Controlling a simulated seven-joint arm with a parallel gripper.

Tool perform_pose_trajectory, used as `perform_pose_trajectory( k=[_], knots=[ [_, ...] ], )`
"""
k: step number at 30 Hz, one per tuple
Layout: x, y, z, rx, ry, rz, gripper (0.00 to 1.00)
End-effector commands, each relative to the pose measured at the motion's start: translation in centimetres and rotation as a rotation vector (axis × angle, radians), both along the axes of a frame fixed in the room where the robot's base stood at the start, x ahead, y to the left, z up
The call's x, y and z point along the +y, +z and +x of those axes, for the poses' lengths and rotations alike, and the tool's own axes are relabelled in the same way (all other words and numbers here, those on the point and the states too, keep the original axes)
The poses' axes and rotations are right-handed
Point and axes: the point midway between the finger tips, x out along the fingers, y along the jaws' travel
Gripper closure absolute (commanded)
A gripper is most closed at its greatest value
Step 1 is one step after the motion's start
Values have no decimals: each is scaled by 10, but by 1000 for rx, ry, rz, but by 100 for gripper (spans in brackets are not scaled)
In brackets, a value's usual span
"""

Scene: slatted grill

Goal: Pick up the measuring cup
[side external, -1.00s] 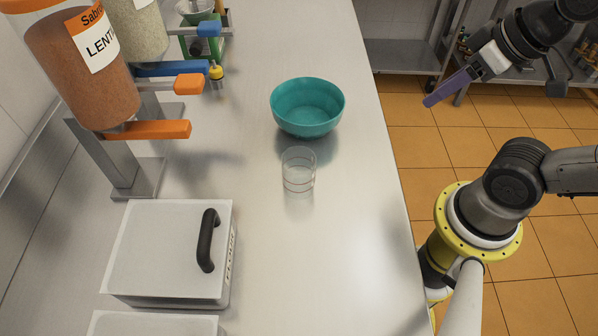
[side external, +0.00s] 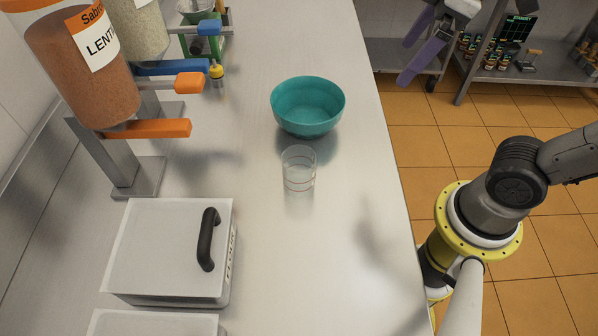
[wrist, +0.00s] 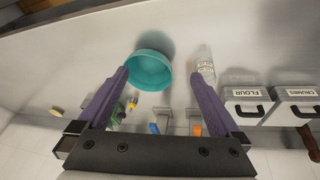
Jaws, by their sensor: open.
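The clear measuring cup (side external: 299,169), with red lines around it, stands upright on the steel counter (side external: 340,230). It is just in front of a teal bowl (side external: 308,108) in the side view. The cup also shows in the wrist view (wrist: 205,64), right of the bowl (wrist: 151,72). My gripper (side external: 406,64) is open and empty, with purple fingers. It is up and to the right of the cup, apart from it, near the counter's far right edge in the side view. In the wrist view my gripper's fingers (wrist: 160,74) spread on either side of the bowl's image.
Dispensers with orange and blue levers (side external: 150,129) stand on the left, one filled with lentils. A white lidded box with a black handle (side external: 160,250) sits at the front left. A yellow-capped bottle (side external: 216,73) is at the back. The counter right of the cup is clear.

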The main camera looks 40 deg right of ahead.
Motion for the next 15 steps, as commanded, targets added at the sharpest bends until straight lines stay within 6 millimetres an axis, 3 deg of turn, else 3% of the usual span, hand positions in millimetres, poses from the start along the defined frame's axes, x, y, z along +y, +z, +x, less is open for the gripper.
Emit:
perform_pose_trajectory(
  k=[3, 7, 12, 15],
  knots=[
    [40, 1, 35, 91, 214, -48, 0],
    [92, -11, 62, 182, 422, -94, 0],
    [151, -39, 73, 269, 581, -139, 0],
    [170, -54, 68, 305, 630, -157, 0]
  ],
)
